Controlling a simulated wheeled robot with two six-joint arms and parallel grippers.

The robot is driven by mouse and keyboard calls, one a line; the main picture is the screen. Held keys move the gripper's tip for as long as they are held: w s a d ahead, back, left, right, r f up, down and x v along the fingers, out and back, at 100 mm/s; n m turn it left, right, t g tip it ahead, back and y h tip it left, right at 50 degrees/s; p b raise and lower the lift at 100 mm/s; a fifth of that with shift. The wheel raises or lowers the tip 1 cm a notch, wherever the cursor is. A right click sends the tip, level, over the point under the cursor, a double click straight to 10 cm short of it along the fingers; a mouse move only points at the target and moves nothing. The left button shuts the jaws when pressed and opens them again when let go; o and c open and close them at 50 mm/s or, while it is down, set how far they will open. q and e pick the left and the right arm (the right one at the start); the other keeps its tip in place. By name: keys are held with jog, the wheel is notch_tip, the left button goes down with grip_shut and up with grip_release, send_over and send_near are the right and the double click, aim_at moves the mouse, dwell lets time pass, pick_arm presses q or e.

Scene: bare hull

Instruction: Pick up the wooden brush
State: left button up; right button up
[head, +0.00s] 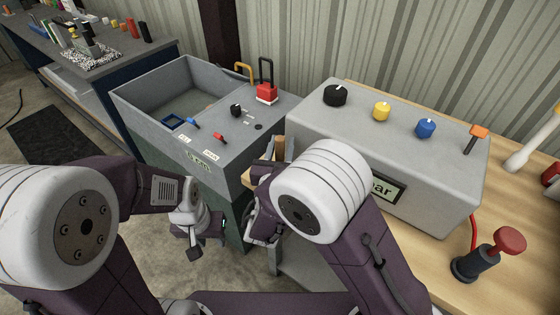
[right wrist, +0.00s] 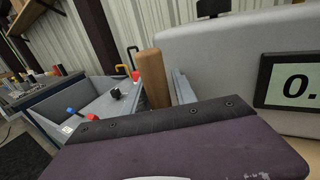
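I cannot pick out a wooden brush for certain. In the right wrist view an upright brown wooden piece (right wrist: 152,78) with a rounded top stands left of the grey box; I cannot tell whether it is a brush handle or part of the bench. My left gripper (head: 196,238) hangs low in front of the grey sink unit (head: 200,158), with nothing seen in it; its finger opening is unclear. My right gripper (head: 262,228) is partly hidden behind my right forearm, beside the bench end.
A large grey box (head: 310,150) with several knobs sits on the wooden bench (head: 425,268). The sink unit carries a red item (head: 266,93) and small switches. Another cluttered bench (head: 40,45) stands at the far left.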

grip_shut()
jog(key=shift+r, duration=0.15)
